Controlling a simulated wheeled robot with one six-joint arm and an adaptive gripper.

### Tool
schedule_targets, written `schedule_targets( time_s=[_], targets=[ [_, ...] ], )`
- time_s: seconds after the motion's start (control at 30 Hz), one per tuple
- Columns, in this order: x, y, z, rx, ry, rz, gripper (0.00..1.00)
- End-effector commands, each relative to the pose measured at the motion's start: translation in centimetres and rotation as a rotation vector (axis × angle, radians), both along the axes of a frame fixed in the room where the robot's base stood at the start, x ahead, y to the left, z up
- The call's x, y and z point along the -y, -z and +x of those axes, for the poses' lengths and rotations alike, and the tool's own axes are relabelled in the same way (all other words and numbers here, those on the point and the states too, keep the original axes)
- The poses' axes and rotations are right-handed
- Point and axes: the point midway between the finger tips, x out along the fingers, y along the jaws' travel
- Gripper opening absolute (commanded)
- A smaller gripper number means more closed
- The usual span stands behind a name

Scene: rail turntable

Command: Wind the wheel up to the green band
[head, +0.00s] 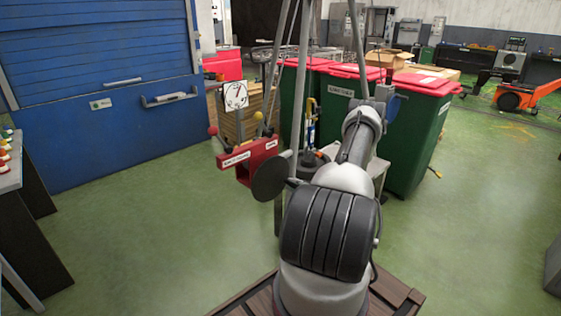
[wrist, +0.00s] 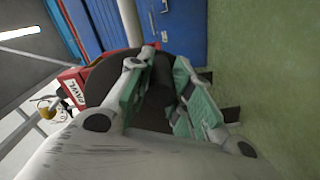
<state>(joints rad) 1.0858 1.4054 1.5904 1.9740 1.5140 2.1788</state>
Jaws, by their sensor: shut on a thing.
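The wheel (head: 270,179) is a dark round disc in front of a red box (head: 238,166) with white labels. In the wrist view the wheel (wrist: 103,72) is a dark disc beside the red box (wrist: 72,90), whose label reads PAWL. A white dial (head: 236,96) with a dark pointer stands above the box; I cannot make out a green band on it. My gripper (wrist: 155,98), with green finger pads, is shut on a dark part between its fingers, which looks like part of the wheel. Its exact grip is hidden. In the head view my arm hides the gripper.
Grey poles (head: 301,70) rise beside the wheel. Green bins with red lids (head: 420,125) stand behind my arm on the right. A blue shutter (head: 95,60) is at the back left, and a dark-legged table (head: 35,225) at the left edge. Green floor is free at the right.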

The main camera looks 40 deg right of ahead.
Motion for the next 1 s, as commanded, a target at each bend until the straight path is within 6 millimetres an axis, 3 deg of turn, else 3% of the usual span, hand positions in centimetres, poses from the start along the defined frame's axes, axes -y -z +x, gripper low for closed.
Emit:
schedule_targets(
  time_s=[0.27, 0.7, 1.0],
  targets=[
    [-0.4, 0.6, -0.3, -0.011, -0.004, 0.018, 0.0],
    [-1.9, 2.6, -0.4, -0.034, -0.003, 0.303, 0.0],
    [-2.0, 2.6, -0.4, -0.035, -0.003, 0.318, 0.0]
  ],
)
